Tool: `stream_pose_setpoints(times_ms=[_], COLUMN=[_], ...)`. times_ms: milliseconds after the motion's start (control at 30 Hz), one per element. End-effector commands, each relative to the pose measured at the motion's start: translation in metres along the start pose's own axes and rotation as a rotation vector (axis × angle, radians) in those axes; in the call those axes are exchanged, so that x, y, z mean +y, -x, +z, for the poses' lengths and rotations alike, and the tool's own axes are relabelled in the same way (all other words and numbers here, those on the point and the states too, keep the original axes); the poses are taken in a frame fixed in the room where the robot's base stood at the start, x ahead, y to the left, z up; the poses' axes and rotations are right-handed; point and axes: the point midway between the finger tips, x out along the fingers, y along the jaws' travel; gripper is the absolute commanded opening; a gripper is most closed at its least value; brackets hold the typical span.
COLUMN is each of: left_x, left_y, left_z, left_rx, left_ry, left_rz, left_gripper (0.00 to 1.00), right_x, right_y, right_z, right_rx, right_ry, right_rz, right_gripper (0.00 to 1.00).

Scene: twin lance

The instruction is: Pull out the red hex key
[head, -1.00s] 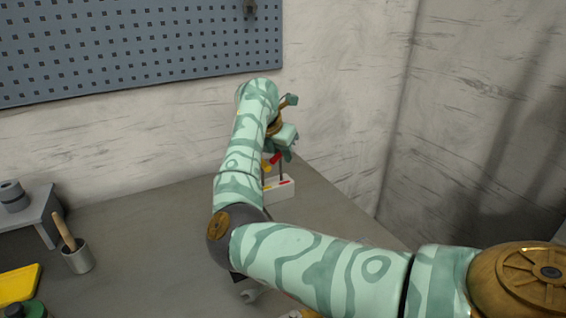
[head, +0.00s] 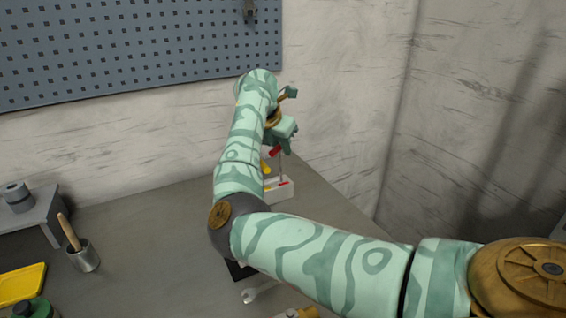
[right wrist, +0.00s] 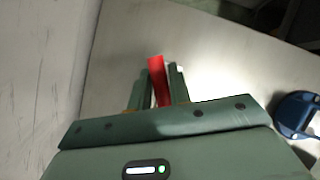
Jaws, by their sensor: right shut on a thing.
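The red hex key (head: 274,152) shows as a red piece just under my right gripper (head: 285,143) in the head view. In the right wrist view the red piece (right wrist: 157,75) sits between the two fingers of my right gripper (right wrist: 160,85), which is shut on it. A thin dark shaft runs down below the gripper toward the white holder block (head: 279,193), at its red mark. Whether the shaft's tip is still inside the block is too small to tell. My right arm hides the block's left part. My left gripper is not in view.
A yellow piece (head: 265,166) stands at the holder beside the red one. A wrench (head: 262,291) lies near my arm. A cup with a wooden handle (head: 84,257) and a grey stand (head: 30,212) are at left. The wall is close behind the holder.

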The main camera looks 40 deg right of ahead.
Motion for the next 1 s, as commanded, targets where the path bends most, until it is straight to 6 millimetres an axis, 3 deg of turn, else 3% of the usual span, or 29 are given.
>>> stream_pose_setpoints(times_ms=[600,1000], left_x=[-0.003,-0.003], left_y=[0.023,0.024], left_z=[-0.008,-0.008], left_rx=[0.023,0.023], left_ry=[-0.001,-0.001], left_rz=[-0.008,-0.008], left_gripper=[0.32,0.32], right_x=[0.0,0.0], right_y=[0.034,0.033], right_z=[0.018,0.018], right_rx=[-0.001,0.004], right_ry=[-0.001,0.007], right_rz=[0.001,-0.013], right_gripper=[0.0,0.0])
